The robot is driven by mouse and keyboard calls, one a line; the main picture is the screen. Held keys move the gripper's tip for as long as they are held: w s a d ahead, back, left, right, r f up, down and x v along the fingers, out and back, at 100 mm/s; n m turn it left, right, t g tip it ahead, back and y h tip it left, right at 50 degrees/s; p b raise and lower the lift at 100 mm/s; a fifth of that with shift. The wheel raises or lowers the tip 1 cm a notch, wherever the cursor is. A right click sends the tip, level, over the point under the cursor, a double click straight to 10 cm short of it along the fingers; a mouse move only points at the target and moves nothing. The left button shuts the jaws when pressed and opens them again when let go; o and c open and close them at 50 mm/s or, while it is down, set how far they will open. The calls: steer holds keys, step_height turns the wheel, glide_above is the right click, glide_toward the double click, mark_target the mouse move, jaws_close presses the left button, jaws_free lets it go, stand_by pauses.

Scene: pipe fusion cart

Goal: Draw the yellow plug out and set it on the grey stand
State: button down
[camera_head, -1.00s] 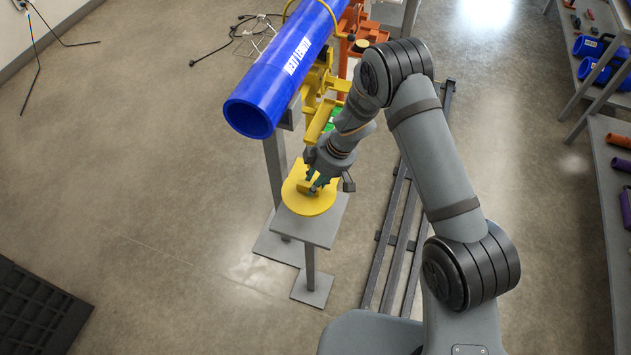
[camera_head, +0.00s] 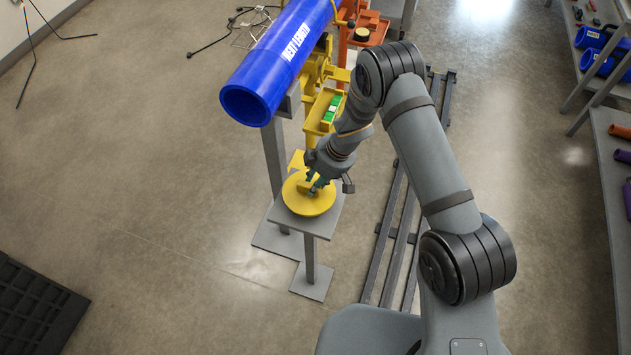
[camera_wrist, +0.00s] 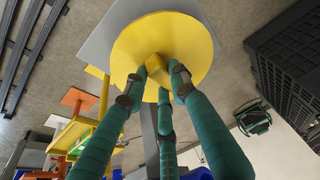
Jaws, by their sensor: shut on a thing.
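The yellow plug (camera_head: 301,204) is a round yellow disc with a raised grip at its middle. In the head view it is over the top of the grey stand (camera_head: 334,213), and I cannot tell for sure whether it touches. My gripper (camera_head: 316,186) is shut on the plug's grip from above. In the wrist view the green fingers (camera_wrist: 158,82) close on the yellow grip of the plug (camera_wrist: 190,40), and the grey stand top (camera_wrist: 97,42) shows behind the disc. The fingers hide part of the grip.
A large blue pipe (camera_head: 262,82) lies just behind the stand, beside a yellow frame (camera_head: 322,110) with a green and white part. A dark rail frame (camera_head: 394,235) lies to the right on the floor. A black crate (camera_head: 38,305) is at the lower left. Floor left of the stand is clear.

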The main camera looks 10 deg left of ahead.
steer(key=shift+f, duration=0.35)
stand_by(0.6)
steer(key=c, duration=1.3)
jaws_free()
steer(key=shift+c, duration=0.2)
steer(key=v, duration=1.2)
steer(key=x, duration=1.2)
steer(key=shift+r, duration=0.3)
